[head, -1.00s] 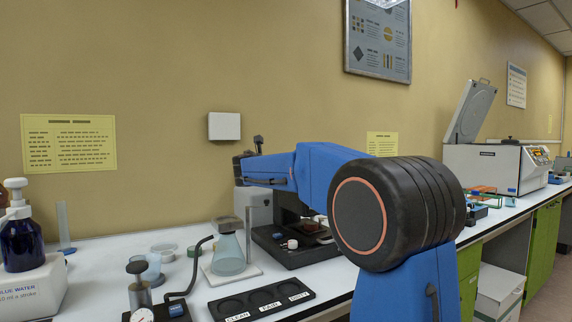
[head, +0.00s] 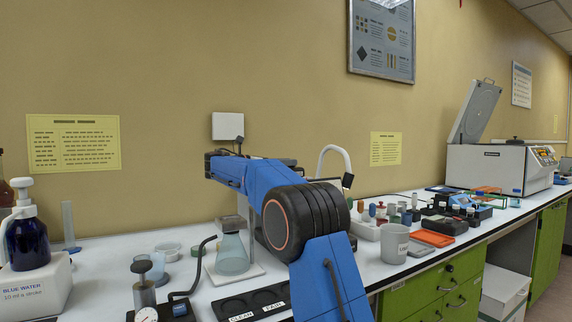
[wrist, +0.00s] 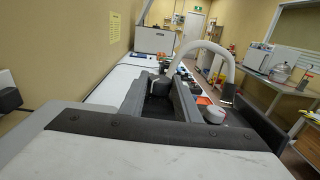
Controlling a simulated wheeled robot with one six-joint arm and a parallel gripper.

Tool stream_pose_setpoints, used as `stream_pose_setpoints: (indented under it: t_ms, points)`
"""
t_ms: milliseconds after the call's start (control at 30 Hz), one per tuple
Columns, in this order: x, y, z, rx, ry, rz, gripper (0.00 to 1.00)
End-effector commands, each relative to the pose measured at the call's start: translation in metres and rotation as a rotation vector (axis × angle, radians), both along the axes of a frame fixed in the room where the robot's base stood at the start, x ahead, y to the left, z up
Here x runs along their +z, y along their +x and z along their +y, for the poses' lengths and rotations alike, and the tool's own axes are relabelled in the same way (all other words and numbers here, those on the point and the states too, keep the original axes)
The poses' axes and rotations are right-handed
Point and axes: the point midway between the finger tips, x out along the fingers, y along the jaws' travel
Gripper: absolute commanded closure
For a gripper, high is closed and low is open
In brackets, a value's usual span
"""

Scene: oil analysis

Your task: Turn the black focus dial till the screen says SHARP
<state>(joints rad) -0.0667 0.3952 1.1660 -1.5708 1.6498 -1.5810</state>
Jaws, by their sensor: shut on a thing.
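My gripper (wrist: 165,92) is seen from behind in the wrist view, with its dark fingers pointing away along the bench. A dark, round-topped piece, which looks like the black focus dial (wrist: 160,85), sits between the fingers, and they are shut on it. Its markings and how far it is turned cannot be made out. In the head view my blue arm hides the gripper, the dial and most of the instrument there. No screen text can be read in either view.
A curved white spout (head: 335,160) rises just right of my arm. A grey beaker (head: 394,243) and an orange tray (head: 432,239) stand further right. A flask (head: 232,252) and a black labelled tray (head: 250,303) stand in front of the arm, left of the elbow.

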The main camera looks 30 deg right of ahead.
Motion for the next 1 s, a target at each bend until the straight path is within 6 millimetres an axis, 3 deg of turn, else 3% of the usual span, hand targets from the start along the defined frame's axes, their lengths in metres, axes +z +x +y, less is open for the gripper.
stream_pose_setpoints:
  t_ms: [567, 600, 667, 1000]
  points:
    - [0.0017, 0.0008, -0.0006, -0.029, -0.002, -0.002, 0.93]
    - [0.0017, 0.0009, -0.0006, -0.029, -0.003, -0.002, 0.68]
    - [0.0016, 0.0008, -0.0006, -0.029, -0.002, -0.002, 0.54]
    - [0.0006, 0.001, 0.0011, -0.029, -0.001, -0.001, 0.52]
